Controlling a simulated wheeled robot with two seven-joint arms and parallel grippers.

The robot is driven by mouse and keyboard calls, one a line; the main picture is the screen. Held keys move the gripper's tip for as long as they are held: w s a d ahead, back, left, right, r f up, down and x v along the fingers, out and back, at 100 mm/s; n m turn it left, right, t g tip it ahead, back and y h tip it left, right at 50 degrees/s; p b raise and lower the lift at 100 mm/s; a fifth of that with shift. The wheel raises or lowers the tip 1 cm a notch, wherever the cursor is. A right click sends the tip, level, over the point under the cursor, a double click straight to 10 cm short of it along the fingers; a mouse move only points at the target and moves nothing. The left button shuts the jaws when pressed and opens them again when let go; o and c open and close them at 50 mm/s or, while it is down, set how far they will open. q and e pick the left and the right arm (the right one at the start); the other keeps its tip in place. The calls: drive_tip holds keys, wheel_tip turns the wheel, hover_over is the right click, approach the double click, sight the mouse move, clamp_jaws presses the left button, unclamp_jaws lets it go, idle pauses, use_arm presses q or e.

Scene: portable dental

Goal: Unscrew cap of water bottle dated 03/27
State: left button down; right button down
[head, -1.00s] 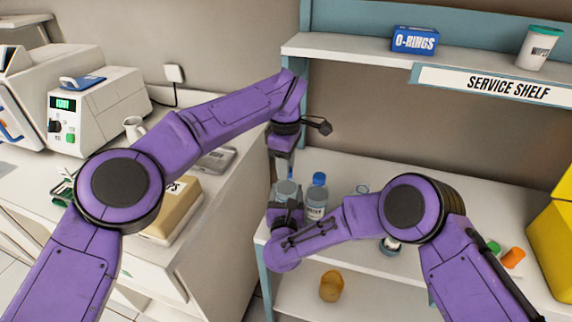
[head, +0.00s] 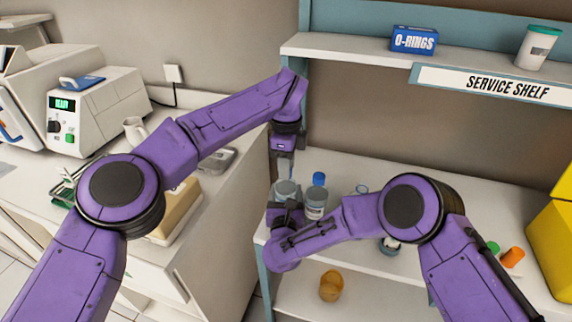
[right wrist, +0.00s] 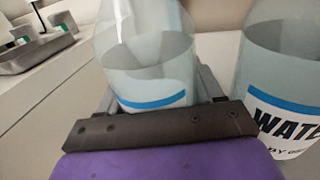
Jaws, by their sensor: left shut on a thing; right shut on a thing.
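A clear water bottle (head: 285,188) stands upright on the service shelf's white surface. My right gripper (right wrist: 160,108) is shut around its body; a blue label stripe shows between the fingers in the right wrist view. My left gripper (head: 283,168) points down over the bottle's top and is shut on its cap, which the fingers hide. A second water bottle (head: 316,200) with a blue cap stands just to the right, apart from both grippers. It also shows large in the right wrist view (right wrist: 285,85), where its label partly reads "WATER". No date is readable on either bottle.
An O-rings box (head: 414,40) and a white cup (head: 538,48) stand on the upper shelf. An orange cup (head: 331,286) is on the lower shelf. Orange (head: 512,257) and green caps lie at right by a yellow container (head: 552,235). A counter with machines is at left.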

use_arm(q)
drive_tip(key=n, duration=0.5)
drive_tip(key=shift+n, duration=0.4)
use_arm(e)
drive_tip(key=shift+a, duration=0.1)
use_arm(q)
drive_tip(key=n, duration=0.2)
drive_tip(key=shift+n, duration=0.4)
drive_tip(key=shift+w, duration=0.1)
drive_tip(key=shift+r, duration=0.2)
drive_tip(key=shift+r, duration=0.9)
drive_tip(key=shift+r, duration=0.1)
drive_tip(key=shift+r, duration=1.95)
use_arm(e)
drive_tip(key=shift+c, duration=0.4)
unclamp_jaws()
